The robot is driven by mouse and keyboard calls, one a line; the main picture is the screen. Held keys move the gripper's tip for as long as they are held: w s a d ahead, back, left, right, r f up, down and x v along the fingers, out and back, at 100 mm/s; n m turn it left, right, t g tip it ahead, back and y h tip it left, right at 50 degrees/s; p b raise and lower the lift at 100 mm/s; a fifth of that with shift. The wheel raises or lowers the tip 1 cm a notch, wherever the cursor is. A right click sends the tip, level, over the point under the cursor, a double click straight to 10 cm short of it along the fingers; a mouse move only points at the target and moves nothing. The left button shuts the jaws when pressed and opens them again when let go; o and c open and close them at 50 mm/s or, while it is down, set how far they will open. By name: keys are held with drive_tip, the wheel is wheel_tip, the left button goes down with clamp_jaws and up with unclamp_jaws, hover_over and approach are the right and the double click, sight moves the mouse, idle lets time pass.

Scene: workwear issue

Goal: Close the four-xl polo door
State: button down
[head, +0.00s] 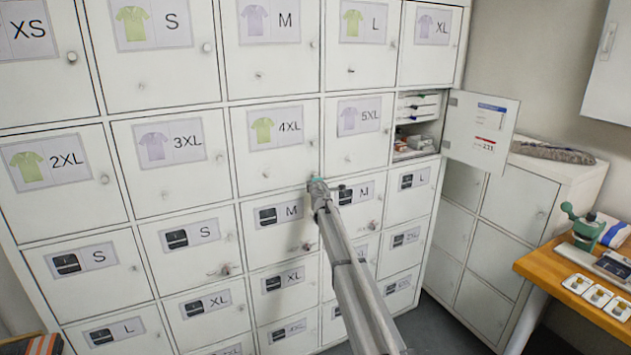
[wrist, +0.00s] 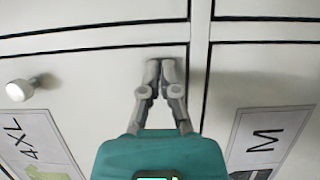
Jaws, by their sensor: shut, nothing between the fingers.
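The 4XL polo door (head: 284,162) is a white locker door with a green shirt label, in the third column of the head view. It looks flush with the doors around it, with only a thin dark seam at its edges. Its label also shows at the left of the wrist view (wrist: 40,150), with its round knob (wrist: 20,90). My gripper (head: 317,181) is shut and empty at the door's lower right corner. In the wrist view its fingertips (wrist: 167,70) are together in front of the door near the seam; whether they touch it I cannot tell.
An open locker door (head: 482,130) sticks out at the right, beside a compartment (head: 417,125) with boxes inside. A low white cabinet (head: 510,215) and a wooden table (head: 575,285) stand at the right. Grey floor shows between.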

drive_tip(key=shift+w+a+r, duration=0.1)
drive_tip(key=shift+w+a, duration=0.1)
drive_tip(key=shift+a, duration=0.05)
drive_tip(key=shift+s, duration=0.1)
drive_tip(key=s+d, duration=0.6)
drive_tip(key=d, duration=0.6)
drive_tip(key=shift+d, duration=0.15)
drive_tip(key=shift+d, duration=0.1)
